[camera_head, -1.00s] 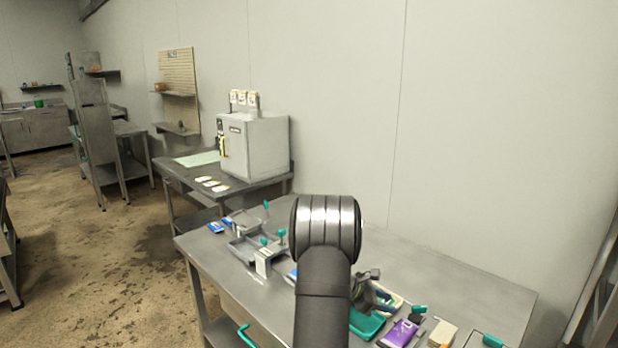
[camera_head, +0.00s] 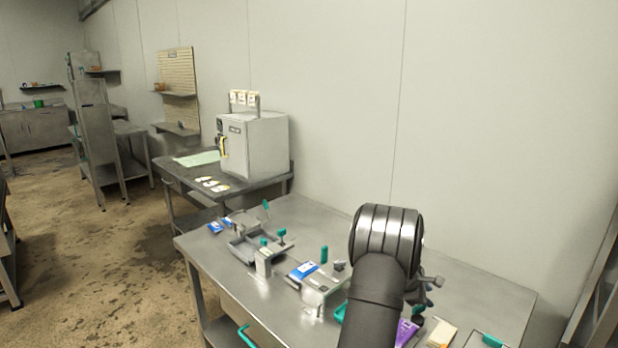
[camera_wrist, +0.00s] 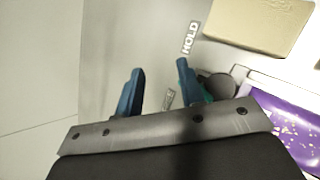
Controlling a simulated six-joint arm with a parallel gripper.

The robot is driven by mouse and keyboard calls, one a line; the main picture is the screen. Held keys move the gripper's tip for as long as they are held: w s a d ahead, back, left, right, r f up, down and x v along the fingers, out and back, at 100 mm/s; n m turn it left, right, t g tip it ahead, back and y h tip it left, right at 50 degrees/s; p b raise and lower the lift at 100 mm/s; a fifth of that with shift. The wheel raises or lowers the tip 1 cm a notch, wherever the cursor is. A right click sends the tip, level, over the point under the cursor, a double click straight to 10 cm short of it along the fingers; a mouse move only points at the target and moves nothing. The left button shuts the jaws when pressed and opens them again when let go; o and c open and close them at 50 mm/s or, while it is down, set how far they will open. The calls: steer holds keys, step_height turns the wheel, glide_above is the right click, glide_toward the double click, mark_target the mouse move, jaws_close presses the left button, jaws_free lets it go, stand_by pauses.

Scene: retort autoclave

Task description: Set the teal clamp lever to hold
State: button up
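The wrist view shows a white HOLD label (camera_wrist: 190,38) on a grey metal surface, just beyond my right fingertip. My gripper (camera_wrist: 160,66) has its two blue fingers apart, with nothing seen held between them. A dark round part (camera_wrist: 217,86) with a bit of teal (camera_wrist: 208,96) sits beside the right finger, partly hidden by it; I cannot tell whether this is the clamp lever. A second small label (camera_wrist: 169,99) shows between the fingers, too blurred to read. In the head view, a teal handle (camera_head: 418,310) stands below my gripper, near the purple packet.
A purple packet (camera_wrist: 290,115) and a beige block (camera_wrist: 262,22) lie close to the right of the fingers. Other teal-handled fixtures, including one teal handle (camera_head: 323,254), stand on the steel bench (camera_head: 240,290) to the left. A white autoclave (camera_head: 262,145) stands on the table behind.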

steer(key=shift+o, duration=0.3)
steer(key=o, duration=0.6)
steer(key=shift+s+d+r, duration=0.2)
steer(key=shift+s, duration=0.05)
steer(key=s+d+r+m+g+y, duration=0.2)
steer(key=s+d+r+m+y, duration=0.15)
steer(key=s+m, duration=0.3)
steer(key=m+t+y, duration=0.3)
steer(key=y, duration=0.4)
glide_toward(421, 307)
steer(key=shift+h, duration=0.25)
steer(key=x, duration=0.8)
steer(key=shift+w+a+f, duration=0.2)
steer(key=shift+w+a, duration=0.15)
